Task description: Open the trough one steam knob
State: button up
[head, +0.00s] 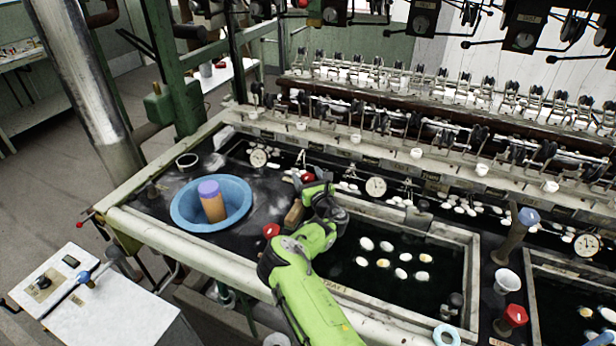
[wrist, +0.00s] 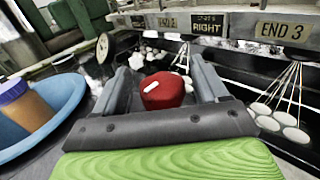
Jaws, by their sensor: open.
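A red knob (wrist: 163,90) with a white mark on top sits between the two fingers of my gripper (wrist: 160,78) in the wrist view. My gripper is open, with a finger on either side of the knob; I cannot tell whether either finger touches it. In the head view a red knob (head: 308,177) shows just beyond my gripper (head: 312,187), partly hidden by it, at the back left of the first trough (head: 445,235). Another red knob (head: 271,230) stands nearer, left of my green arm. No knob label can be read.
A blue basin (head: 180,212) holding an orange and purple cylinder (head: 212,205) stands left of my arm. White cocoons float in the dark trough water. Dial gauges (head: 376,187) and the machine's front rail (head: 345,142) lie behind. A blue-topped valve (head: 528,217) stands right.

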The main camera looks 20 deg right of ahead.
jog(key=shift+c, duration=0.3)
jog(key=c, duration=0.9)
